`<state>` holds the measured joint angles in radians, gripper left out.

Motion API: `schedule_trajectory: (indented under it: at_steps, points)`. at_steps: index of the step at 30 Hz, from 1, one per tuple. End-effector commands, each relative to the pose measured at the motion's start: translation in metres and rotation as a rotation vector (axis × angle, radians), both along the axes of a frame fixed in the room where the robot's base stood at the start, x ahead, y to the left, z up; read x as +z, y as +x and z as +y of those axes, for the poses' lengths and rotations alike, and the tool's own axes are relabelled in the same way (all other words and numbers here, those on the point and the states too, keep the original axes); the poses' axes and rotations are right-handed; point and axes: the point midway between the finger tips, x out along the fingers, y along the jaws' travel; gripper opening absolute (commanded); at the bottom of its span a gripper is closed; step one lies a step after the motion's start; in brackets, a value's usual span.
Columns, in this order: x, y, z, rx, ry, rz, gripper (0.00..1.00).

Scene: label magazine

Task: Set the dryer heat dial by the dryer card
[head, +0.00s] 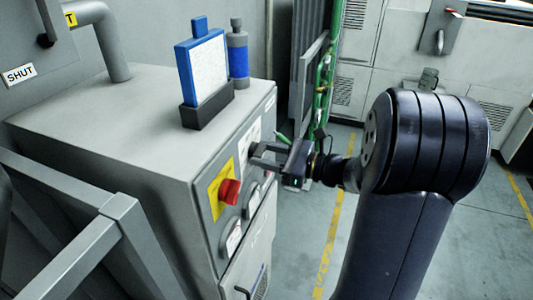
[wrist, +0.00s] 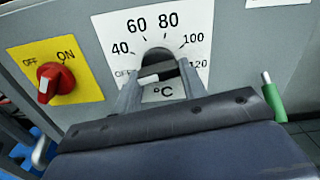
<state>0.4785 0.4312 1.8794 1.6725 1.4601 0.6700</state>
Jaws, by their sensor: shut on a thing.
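The heat dial (wrist: 158,60) is a dark knob on a white scale plate marked OFF, 40, 60, 80, 100, 120 and °C. My gripper (wrist: 160,80) is shut on the knob, one finger on each side; fingers and wrist hide its lower part. A white mark on the knob points left, close to OFF. In the head view my gripper (head: 258,156) reaches the dryer's front panel from the right. The dryer card (head: 209,64), white in a blue frame, stands upright in a dark holder on the dryer top (head: 120,95); its writing is unreadable here.
A red switch (wrist: 56,82) on a yellow OFF/ON plate sits left of the dial. A green-handled lever (wrist: 272,97) is to its right. A blue and grey bottle (head: 238,52) stands behind the card. Grey rails (head: 75,190) are at the front left.

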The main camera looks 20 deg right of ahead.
Motion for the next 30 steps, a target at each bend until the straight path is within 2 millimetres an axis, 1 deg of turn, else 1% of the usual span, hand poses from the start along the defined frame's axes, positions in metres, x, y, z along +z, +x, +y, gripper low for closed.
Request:
schedule_trajectory:
  at_steps: [5, 13, 21, 30]
  points:
    - [0.0036, -0.0003, 0.0002, 0.000, 0.045, 0.061, 0.17]
    - [0.0053, -0.0012, 0.0008, 0.000, 0.163, 0.226, 0.17]
    - [0.0045, -0.0020, 0.0014, 0.001, 0.284, 0.392, 0.17]
    - [0.0026, -0.0025, 0.0018, 0.001, 0.372, 0.511, 0.17]
